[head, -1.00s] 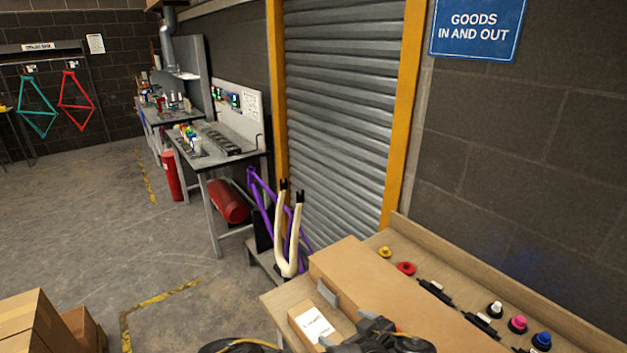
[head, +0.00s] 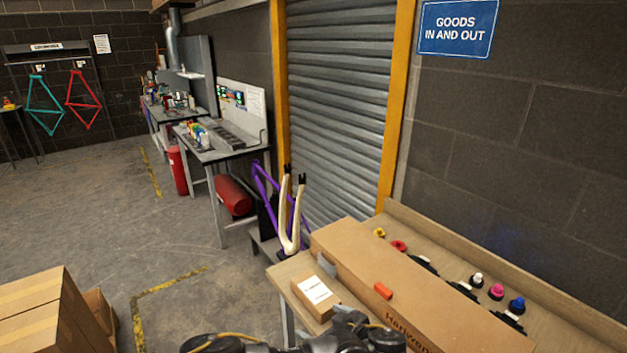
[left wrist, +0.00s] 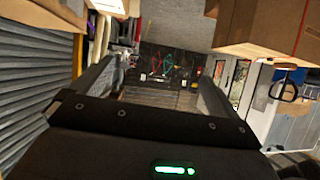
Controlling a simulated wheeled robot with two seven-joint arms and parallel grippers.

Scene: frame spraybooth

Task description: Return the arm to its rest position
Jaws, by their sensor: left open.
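My left gripper (head: 345,318) shows at the bottom middle of the head view, dark grey and foreshortened. It sits low in the picture, near the front of a small cardboard box with a white label (head: 312,302). In the left wrist view my two fingers stand wide apart with nothing between them, so the gripper (left wrist: 153,90) is open and empty. That view is upside down, with the floor at the top and the far wall ahead between the fingers. My right gripper is not in view.
A cream fork (head: 292,225) stands beyond. Cartons (head: 60,312) stand lower left. The floor (head: 120,225) between is open.

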